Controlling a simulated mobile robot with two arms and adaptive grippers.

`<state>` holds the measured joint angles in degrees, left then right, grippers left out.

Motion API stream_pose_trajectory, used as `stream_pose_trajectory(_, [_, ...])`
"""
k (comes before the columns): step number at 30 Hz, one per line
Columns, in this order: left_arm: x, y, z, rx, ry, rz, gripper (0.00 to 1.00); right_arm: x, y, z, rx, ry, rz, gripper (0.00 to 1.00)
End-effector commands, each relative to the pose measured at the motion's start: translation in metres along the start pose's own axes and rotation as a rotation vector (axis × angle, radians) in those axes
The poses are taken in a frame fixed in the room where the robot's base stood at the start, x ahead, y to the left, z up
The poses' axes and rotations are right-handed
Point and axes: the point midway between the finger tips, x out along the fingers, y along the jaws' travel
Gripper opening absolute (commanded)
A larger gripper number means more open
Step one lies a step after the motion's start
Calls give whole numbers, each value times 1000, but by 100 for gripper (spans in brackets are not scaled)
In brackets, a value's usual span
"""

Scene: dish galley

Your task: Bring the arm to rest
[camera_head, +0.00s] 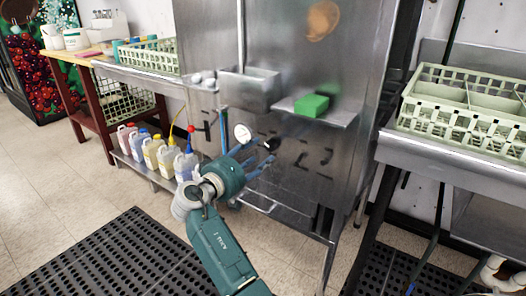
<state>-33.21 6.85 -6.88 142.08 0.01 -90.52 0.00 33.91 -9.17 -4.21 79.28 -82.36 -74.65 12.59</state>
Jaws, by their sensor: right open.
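My right arm, teal, reaches up from the bottom middle. My right gripper (257,158) is open, its blue-grey fingers spread and nothing seen between them. It is in front of the steel dish machine (355,75); I cannot tell the exact gap between the fingers and its front panel. My left gripper is not in view.
A green block (311,105) lies on the machine's small steel shelf (342,115). Several chemical jugs (167,160) stand on a low shelf at left. A pale green rack (463,112) sits on the right counter (450,163). Black mats (110,262) cover part of the tiled floor.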

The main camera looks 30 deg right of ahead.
Motion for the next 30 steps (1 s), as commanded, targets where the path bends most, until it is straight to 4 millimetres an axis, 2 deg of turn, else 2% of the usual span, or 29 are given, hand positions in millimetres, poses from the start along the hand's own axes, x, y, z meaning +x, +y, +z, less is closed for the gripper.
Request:
stream_pose_trajectory(3, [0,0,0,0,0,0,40,-13,0,0,-1,0,-1,49])
stream_pose_trajectory(6, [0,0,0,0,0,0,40,-16,0,0,-1,-1,0,49])
stream_pose_trajectory(20, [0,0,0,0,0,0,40,-17,0,0,-1,0,0,49])
stream_pose_trajectory(22, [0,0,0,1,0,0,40,-16,-2,5,-2,-6,-6,49])
stream_pose_trajectory(23, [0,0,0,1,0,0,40,-16,-4,10,-2,-11,-14,49])
stream_pose_trajectory(26, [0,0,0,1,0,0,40,-14,-20,44,-3,-49,-72,49])
stream_pose_trajectory(29, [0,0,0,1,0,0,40,-18,-45,102,-3,-114,-183,49])
stream_pose_trajectory(30, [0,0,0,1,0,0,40,-22,-57,130,-5,-144,-240,49])
